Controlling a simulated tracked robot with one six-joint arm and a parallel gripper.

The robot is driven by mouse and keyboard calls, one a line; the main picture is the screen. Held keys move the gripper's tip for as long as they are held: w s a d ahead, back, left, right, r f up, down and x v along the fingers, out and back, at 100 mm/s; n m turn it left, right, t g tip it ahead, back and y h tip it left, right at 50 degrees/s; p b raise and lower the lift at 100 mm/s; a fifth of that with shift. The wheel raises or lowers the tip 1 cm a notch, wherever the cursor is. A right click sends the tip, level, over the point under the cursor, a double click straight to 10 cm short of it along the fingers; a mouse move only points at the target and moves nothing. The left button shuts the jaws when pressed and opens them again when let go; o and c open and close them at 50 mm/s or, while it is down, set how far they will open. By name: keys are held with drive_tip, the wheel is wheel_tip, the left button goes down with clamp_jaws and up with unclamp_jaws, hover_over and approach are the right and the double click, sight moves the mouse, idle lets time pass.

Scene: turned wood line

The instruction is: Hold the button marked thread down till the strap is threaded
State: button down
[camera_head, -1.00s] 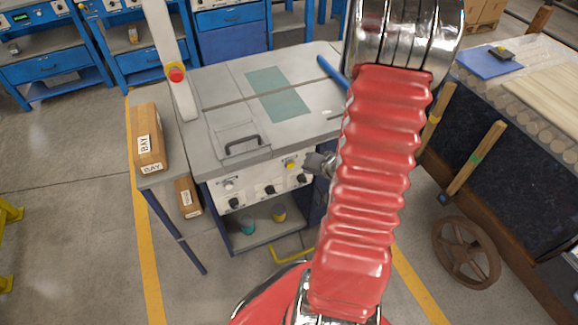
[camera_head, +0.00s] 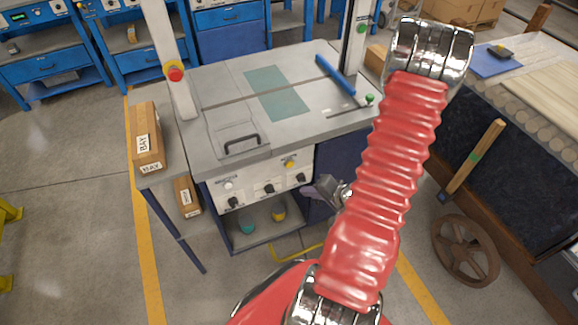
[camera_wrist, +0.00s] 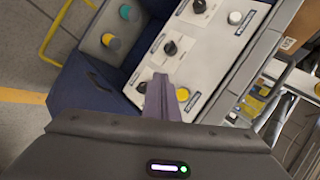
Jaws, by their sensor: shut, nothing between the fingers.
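The white control panel (camera_head: 250,192) is on the front of the grey-topped machine (camera_head: 195,140). It carries a white button (camera_head: 228,185), a yellow button (camera_head: 290,164) and three black knobs. Labels are too small to read, so I cannot tell which button is marked thread. My gripper (camera_head: 308,191) is shut and empty, in front of the panel's lower right end. In the wrist view, its fingers (camera_wrist: 166,90) point at the panel and partly cover the yellow button (camera_wrist: 182,94); the white button (camera_wrist: 234,18) is farther up. No strap can be made out.
A red stop button (camera_head: 176,74) is on the left post. A blue bar (camera_head: 335,74) and green knob (camera_head: 370,98) are on the machine top. Labelled boxes (camera_head: 147,138) stand at left. A bench with a spoked wheel (camera_head: 466,248) is at right.

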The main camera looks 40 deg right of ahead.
drive_tip(key=w+d, duration=0.2)
drive_tip(key=w, duration=0.6)
drive_tip(key=shift+w+d, duration=0.15)
drive_tip(key=shift+d, duration=0.1)
drive_tip(key=shift+w+d, duration=0.2)
drive_tip(key=shift+w, duration=0.45)
idle(3.8)
drive_tip(key=shift+s, duration=0.1)
drive_tip(key=shift+s+a, duration=0.2)
drive_tip(key=shift+s, duration=0.45)
drive_tip(key=shift+s, duration=0.1)
drive_tip(key=s, duration=0.1)
drive_tip(key=s+a, duration=0.1)
drive_tip(key=s, duration=0.2)
drive_tip(key=shift+s+a, duration=0.25)
drive_tip(key=shift+s, duration=0.05)
idle(0.4)
idle(0.5)
